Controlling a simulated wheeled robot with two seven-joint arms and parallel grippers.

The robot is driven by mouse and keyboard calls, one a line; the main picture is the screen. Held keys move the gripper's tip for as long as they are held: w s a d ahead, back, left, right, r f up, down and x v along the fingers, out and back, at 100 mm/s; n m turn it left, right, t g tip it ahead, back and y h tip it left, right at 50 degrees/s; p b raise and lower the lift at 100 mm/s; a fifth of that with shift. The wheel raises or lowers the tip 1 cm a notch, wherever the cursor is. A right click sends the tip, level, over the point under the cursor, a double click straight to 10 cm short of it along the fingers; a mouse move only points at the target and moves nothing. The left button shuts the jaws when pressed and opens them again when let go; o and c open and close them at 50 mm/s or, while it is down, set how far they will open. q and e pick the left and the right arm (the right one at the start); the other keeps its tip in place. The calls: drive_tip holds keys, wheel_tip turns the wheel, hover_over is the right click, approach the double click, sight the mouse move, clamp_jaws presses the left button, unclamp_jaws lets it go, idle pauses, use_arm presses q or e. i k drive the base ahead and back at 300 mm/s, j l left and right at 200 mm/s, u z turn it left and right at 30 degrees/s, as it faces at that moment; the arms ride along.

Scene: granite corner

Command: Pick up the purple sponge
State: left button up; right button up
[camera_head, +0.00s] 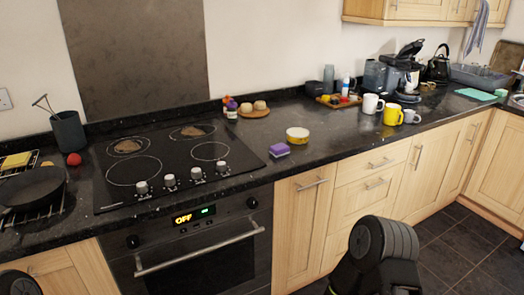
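The purple sponge (279,150) lies on the dark granite countertop (318,152), just right of the black cooktop and near the counter's front edge. It looks like a small block with a purple upper part. Nothing touches it. Neither of my grippers shows. Only a dark part of my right arm shows at the bottom right, and a small dark part of my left arm at the bottom left corner. Both are well below the sponge in the picture.
A yellow-and-white round tub (297,135) stands behind and right of the sponge. The cooktop (170,165) with its knobs lies to the left, above the oven (200,248). A white mug (372,104) and yellow mug (393,115) stand further right. Counter around the sponge is mostly clear.

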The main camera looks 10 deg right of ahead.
sight(277, 150)
drive_tip(key=l+u, duration=0.15)
drive_tip(key=u, duration=0.25)
drive_tip(key=i+l+u, duration=0.1)
drive_tip(key=u, duration=0.3)
drive_tip(key=l+u, duration=0.4)
drive_tip(key=u, duration=0.4)
drive_tip(key=k+l+u, duration=0.1)
drive_tip(key=l, duration=0.35)
drive_tip(key=k+l+u, duration=0.15)
drive_tip(key=l, duration=0.3)
drive_tip(key=k+l+u, duration=0.1)
drive_tip(key=l, duration=0.3)
drive_tip(key=k+l+u, duration=0.15)
drive_tip(key=l, duration=0.25)
drive_tip(key=k+l+u, duration=0.1)
drive_tip(key=l, duration=0.3)
drive_tip(key=k+l+u, duration=0.15)
drive_tip(key=k+l, duration=0.15)
drive_tip(key=l, duration=0.05)
